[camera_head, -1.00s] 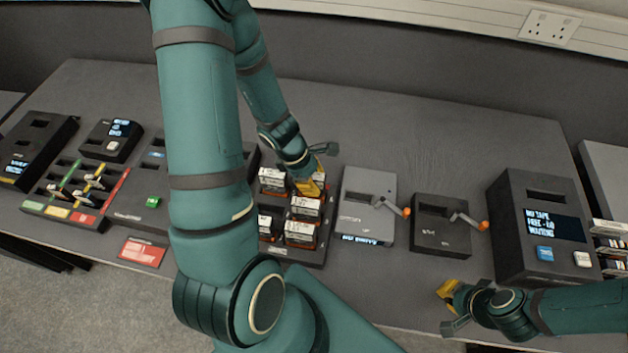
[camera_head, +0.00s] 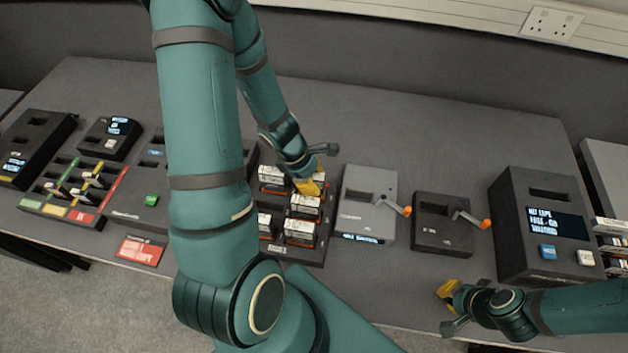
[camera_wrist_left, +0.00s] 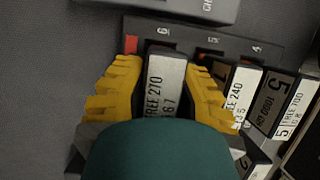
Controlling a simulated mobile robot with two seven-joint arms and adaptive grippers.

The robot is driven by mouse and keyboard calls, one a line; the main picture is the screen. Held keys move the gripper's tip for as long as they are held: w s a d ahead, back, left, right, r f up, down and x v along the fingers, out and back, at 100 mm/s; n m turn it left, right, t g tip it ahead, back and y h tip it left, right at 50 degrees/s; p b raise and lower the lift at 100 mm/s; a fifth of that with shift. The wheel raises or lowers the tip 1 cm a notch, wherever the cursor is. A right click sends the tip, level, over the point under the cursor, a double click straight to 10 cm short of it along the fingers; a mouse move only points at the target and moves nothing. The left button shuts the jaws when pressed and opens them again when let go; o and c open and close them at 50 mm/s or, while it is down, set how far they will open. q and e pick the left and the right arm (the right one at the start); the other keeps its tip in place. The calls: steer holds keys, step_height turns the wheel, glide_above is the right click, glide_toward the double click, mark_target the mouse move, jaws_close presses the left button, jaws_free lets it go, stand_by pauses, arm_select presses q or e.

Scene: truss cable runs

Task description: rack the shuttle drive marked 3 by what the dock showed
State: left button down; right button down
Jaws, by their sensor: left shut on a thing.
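My left gripper (camera_head: 308,184) reaches down into the black rack of drives (camera_head: 272,247), beyond the middle of the bench. In the left wrist view, its yellow fingers (camera_wrist_left: 160,88) are shut on a drive with a white label (camera_wrist_left: 165,85) that reads about "FREE 270". The drive sits before the rack's edge marked 6, 5 and 4; whether it is clear of its slot I cannot tell. Other labelled drives (camera_wrist_left: 240,92) stand to its right, one marked 5 (camera_wrist_left: 295,108). I cannot make out a drive marked 3. My right gripper (camera_head: 450,305) hangs at the front edge, its jaws unclear.
A grey box (camera_head: 366,200) and a black box (camera_head: 440,232) with orange-knobbed cranks stand right of the rack. A tall black unit (camera_head: 515,225) has a lit screen and two buttons. Left are a colour-striped rack (camera_head: 60,205), small screened units (camera_head: 108,138) and a red card (camera_head: 140,251).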

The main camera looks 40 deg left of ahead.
arm_select(q)
steer(key=shift+f, duration=0.3)
arm_select(e)
steer(key=shift+f, duration=0.35)
arm_select(q)
steer(key=shift+c, duration=2)
jaws_free()
arm_select(e)
steer(key=shift+a+f, duration=0.1)
steer(key=shift+f, duration=0.1)
arm_select(q)
steer(key=shift+r+p, duration=0.35)
steer(key=shift+r, duration=0.25)
arm_select(e)
steer(key=shift+w+r, duration=0.1)
steer(key=shift+r, duration=0.5)
arm_select(q)
step_height(320, 180, up, 6)
steer(key=p, duration=0.6)
steer(key=shift+r, duration=0.2)
arm_select(e)
step_height(320, 180, up, 7)
steer(key=shift+s+f, duration=0.15)
steer(key=shift+s, duration=0.05)
